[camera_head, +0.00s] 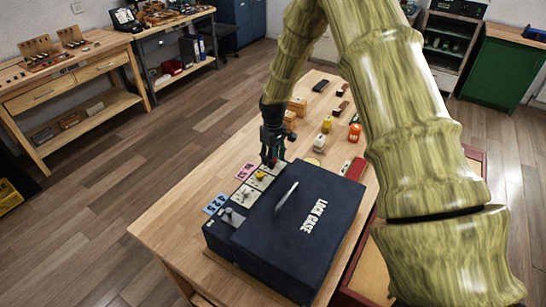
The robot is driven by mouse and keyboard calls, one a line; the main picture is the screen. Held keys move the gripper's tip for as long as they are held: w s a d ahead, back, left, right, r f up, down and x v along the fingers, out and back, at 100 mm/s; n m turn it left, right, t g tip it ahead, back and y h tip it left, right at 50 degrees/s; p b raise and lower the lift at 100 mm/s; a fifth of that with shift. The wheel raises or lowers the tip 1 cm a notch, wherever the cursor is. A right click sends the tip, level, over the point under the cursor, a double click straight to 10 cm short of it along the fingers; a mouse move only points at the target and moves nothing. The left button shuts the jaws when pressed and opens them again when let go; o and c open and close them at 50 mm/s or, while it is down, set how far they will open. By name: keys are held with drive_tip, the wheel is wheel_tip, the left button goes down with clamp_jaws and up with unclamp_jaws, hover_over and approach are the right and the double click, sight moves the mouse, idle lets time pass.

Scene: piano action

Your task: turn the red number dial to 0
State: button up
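A dark blue case (300,235) marked "LOCK CASE" lies on the wooden table. A strip of small dials on light plates runs along its left side. The red dial (272,163) is at the far end of this strip and shows only as a small red spot under my gripper. Its number and pointer cannot be read. My gripper (270,156) points down right over the red dial; I cannot tell whether its fingers touch it or how far apart they are. A yellow dial (260,176) and grey dials (246,191) sit nearer along the strip.
A blue number card (215,204) and a pink card (245,171) lie left of the case. Small blocks, an orange item (354,132) and a red box (355,168) stand behind it. The table's left part (175,215) is bare.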

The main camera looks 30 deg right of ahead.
drive_tip(key=c, duration=0.7)
drive_tip(key=shift+m+b, duration=0.3)
drive_tip(key=shift+m, duration=0.1)
drive_tip(key=shift+f+m+b, duration=0.1)
drive_tip(key=shift+m+b, duration=0.45)
drive_tip(key=shift+m, duration=0.45)
drive_tip(key=shift+w+m+b, duration=0.1)
drive_tip(key=shift+m+b, duration=0.5)
drive_tip(key=shift+m, duration=1.5)
drive_tip(key=shift+r, duration=0.2)
drive_tip(key=o, duration=1.1)
drive_tip(key=shift+f, duration=0.1)
drive_tip(key=shift+c, duration=0.2)
